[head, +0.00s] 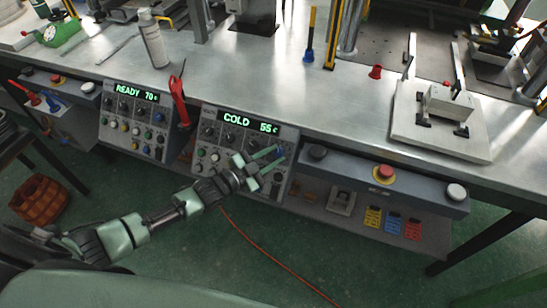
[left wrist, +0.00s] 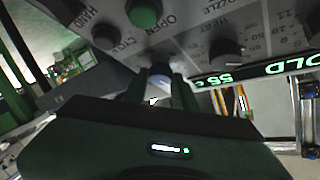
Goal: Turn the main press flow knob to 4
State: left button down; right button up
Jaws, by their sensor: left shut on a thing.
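The control panel with the green "COLD 55c" display (head: 248,123) hangs under the front edge of the bench. It carries rows of knobs and buttons. My left gripper (head: 280,156) reaches its right side, with the fingers shut on a knob there. My right gripper is not in view.
Left of it is a second panel reading "READY 70c" (head: 136,92), with a red-handled tool (head: 179,100) between. A grey box with a red emergency button (head: 385,171) is on the right. In the wrist view, a green button (left wrist: 144,12) and a dark knob (left wrist: 226,52) sit near the fingers.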

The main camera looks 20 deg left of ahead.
pick_arm(q)
jog(key=shift+a+m+g+h, duration=0.1)
jog(key=shift+m+g+h, duration=0.3)
jog(key=shift+m+g, duration=0.55)
jog(key=shift+m, duration=0.35)
jog(key=c, duration=1.1)
grip_release()
jog(key=shift+r, duration=0.1)
jog(key=v, duration=0.7)
jog(key=shift+s+a+b, duration=0.2)
jog(key=shift+s+b, duration=0.05)
jog(key=shift+b, duration=0.05)
